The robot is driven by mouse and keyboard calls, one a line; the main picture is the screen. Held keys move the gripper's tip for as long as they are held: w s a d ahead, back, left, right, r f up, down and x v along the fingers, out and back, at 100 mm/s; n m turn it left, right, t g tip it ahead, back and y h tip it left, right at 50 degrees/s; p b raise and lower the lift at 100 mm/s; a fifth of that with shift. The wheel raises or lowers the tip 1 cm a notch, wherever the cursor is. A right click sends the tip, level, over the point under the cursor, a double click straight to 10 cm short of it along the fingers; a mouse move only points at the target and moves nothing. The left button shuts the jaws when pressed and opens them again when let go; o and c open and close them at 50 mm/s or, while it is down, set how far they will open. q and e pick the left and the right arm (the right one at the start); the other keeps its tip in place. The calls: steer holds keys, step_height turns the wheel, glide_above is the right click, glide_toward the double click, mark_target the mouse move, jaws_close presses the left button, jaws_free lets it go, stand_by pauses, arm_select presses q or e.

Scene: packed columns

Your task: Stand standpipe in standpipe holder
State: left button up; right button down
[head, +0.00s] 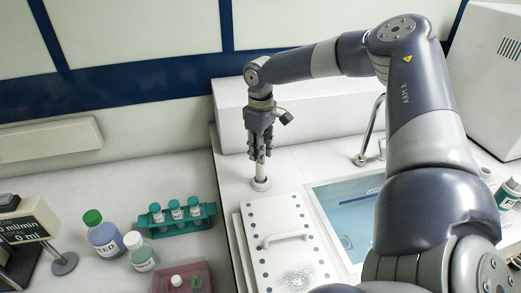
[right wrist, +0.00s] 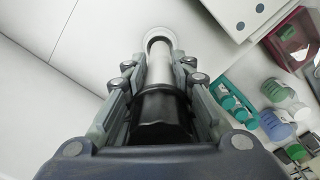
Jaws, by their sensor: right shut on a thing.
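My right gripper (head: 260,152) points down at the back of the white counter and is shut on the standpipe. The standpipe (right wrist: 160,68) is a pale grey tube with a black section between the fingers in the right wrist view. In the head view, only a short pale length of it (head: 260,173) shows below the fingertips. The standpipe holder (head: 260,185) is a small white round piece directly under it. Its pale ring also shows around the tube's far end in the right wrist view (right wrist: 178,37). I cannot tell how deep the tube sits. My left gripper is out of view.
A white lid with a handle (head: 285,238) lies in front of the holder. A basin of blue water (head: 350,215) and a curved tap (head: 371,132) are to the right. A green tube rack (head: 180,221) and capped bottles (head: 104,240) stand left. A white box (head: 228,105) is behind.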

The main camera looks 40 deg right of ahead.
steer(key=shift+f+b, duration=0.95)
steer(key=shift+f, duration=0.25)
steer(key=c, duration=1.3)
jaws_free()
step_height(320, 180, up, 12)
steer(key=shift+r, duration=0.1)
